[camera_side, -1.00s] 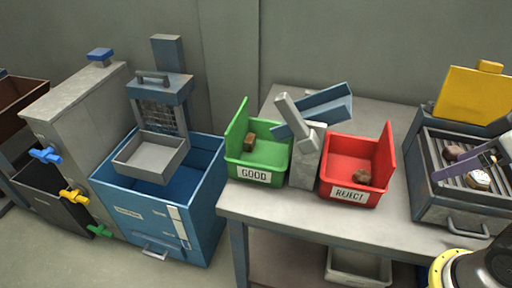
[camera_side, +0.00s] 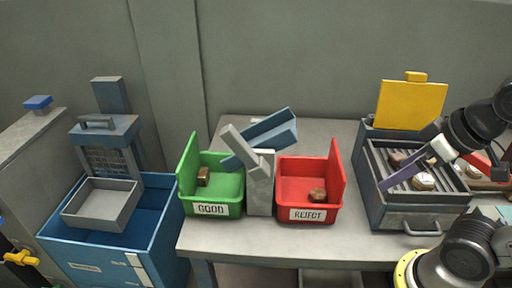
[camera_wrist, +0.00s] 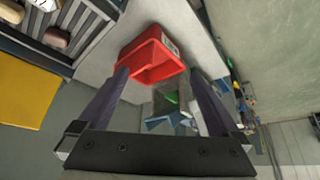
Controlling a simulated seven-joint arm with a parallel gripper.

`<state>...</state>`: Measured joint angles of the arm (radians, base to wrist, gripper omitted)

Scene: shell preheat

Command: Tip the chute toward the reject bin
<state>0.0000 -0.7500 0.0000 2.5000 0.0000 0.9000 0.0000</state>
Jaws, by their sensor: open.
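The chute (camera_side: 268,134) is a blue trough on a grey stand (camera_side: 261,190) between the two bins. It slopes down to the left, toward the green GOOD bin (camera_side: 227,187), and its grey lever (camera_side: 238,144) leans up and left. The red REJECT bin (camera_side: 309,187) stands right of the stand and holds a brown piece (camera_side: 317,195). My gripper (camera_side: 400,178) has purple fingers and is open and empty above the grill, right of the REJECT bin and apart from the chute. In the wrist view the red bin and part of the blue chute (camera_wrist: 168,122) show between the fingers.
A slatted grill box (camera_side: 418,212) with a raised yellow lid (camera_side: 411,104) holds several pieces. A blue tub (camera_side: 165,235) with a grey tray (camera_side: 102,204) stands at left. The bench front (camera_side: 290,246) is clear. A brown block (camera_side: 203,176) lies in the GOOD bin.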

